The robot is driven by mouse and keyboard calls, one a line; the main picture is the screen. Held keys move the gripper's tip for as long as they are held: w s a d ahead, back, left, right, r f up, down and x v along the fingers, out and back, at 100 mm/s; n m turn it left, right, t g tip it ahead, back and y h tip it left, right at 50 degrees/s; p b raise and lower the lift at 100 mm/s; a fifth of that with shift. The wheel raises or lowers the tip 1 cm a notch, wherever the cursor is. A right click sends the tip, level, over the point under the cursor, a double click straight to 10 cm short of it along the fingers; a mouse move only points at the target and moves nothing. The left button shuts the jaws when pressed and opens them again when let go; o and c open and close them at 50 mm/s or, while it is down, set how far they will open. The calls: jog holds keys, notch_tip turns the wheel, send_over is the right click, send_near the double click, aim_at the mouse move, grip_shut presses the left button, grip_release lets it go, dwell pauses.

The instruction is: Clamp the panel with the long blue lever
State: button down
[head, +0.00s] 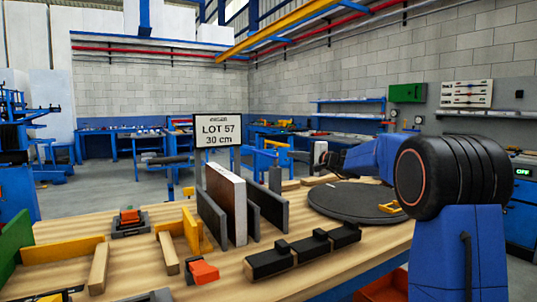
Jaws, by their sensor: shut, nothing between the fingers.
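The panel (238,208), brown-faced with a pale edge, stands upright on the wooden bench. It is between a grey plate (211,217) on its left and dark grey plates (267,206) on its right. I cannot make out a long blue lever with certainty. My arm reaches leftward from the right side. My gripper (322,157) is small in the head view, above the far part of the bench, to the right of the panel and apart from it. Its fingers are hard to see; it looks shut and empty.
A sign (218,130) reading "LOT 57 30 cm" stands behind the panel. A dark round disc (352,201) lies on the right. A black bar with raised blocks (303,253) lies in front. Orange-black tools (129,217) and wood blocks (98,268) lie left.

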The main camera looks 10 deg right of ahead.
jog(key=w+a, duration=0.7)
jog(key=a, duration=0.2)
dwell(0.6)
jog(key=shift+w+a, duration=0.1)
jog(key=shift+a, duration=0.1)
